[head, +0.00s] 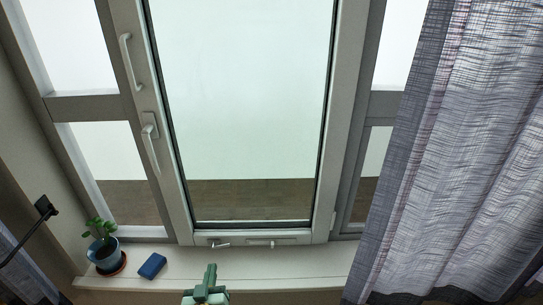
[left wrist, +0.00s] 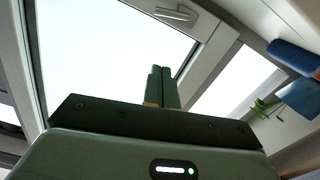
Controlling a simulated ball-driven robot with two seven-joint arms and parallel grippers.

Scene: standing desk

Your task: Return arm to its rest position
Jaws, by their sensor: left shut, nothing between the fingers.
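My left gripper (head: 210,276) shows at the bottom of the head view, in front of the window sill. Its green fingers are together, with nothing between them. In the left wrist view the closed fingers (left wrist: 162,87) point up toward the bright window glass. My right gripper is in neither view.
A potted plant (head: 104,252) in a blue pot and a small blue block (head: 152,266) stand on the sill (head: 290,268) to the left. Behind is a window door (head: 245,110) with a handle (head: 150,135). A grey curtain (head: 455,160) hangs on the right.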

